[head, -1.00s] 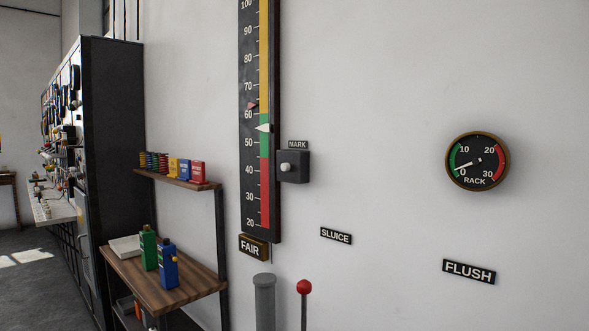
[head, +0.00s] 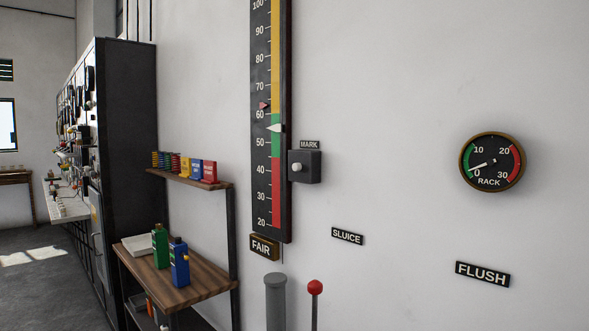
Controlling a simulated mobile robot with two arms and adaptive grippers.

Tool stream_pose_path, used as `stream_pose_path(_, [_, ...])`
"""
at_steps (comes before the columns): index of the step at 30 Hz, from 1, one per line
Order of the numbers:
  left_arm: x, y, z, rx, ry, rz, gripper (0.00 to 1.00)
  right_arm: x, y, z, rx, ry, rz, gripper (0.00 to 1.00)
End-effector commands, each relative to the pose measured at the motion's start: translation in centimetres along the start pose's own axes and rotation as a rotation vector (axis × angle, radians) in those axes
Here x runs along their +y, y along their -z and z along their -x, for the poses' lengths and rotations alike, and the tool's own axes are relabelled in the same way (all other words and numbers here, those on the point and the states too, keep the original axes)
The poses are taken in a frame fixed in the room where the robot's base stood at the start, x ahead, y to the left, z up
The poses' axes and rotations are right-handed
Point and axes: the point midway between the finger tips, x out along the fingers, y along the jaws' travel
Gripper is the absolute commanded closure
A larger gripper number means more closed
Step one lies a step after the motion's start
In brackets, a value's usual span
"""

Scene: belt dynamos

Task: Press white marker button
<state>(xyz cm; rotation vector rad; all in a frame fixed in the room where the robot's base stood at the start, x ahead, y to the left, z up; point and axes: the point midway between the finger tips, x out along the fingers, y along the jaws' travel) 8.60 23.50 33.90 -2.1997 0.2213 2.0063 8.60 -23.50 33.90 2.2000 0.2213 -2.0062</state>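The white marker button (head: 297,167) is a small round knob on the front of a dark box (head: 307,173) on the wall, under a MARK label (head: 309,144). The box sits beside the right edge of a tall vertical scale (head: 261,150). A white pointer (head: 276,128) stands at about 55 on the scale, and a red pointer (head: 264,106) a little above 60. Neither of my grippers shows in the head view.
A red-knobbed lever (head: 315,287) and a grey post (head: 275,295) stand below the scale. A wooden shelf unit (head: 205,275) with bottles (head: 160,246) is at left, before a dark cabinet (head: 128,140). A RACK gauge (head: 492,162) hangs at right.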

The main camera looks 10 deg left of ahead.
Motion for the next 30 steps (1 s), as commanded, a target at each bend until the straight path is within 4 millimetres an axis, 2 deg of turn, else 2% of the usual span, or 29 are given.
stream_pose_path(2, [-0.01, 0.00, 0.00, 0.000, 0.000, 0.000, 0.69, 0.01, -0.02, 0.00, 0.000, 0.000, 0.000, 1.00])
stream_pose_path(16, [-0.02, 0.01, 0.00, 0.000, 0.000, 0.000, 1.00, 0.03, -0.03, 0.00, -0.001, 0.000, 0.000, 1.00])
stream_pose_path(30, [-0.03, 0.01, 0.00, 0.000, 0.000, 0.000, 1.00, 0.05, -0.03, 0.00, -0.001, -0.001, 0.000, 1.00])
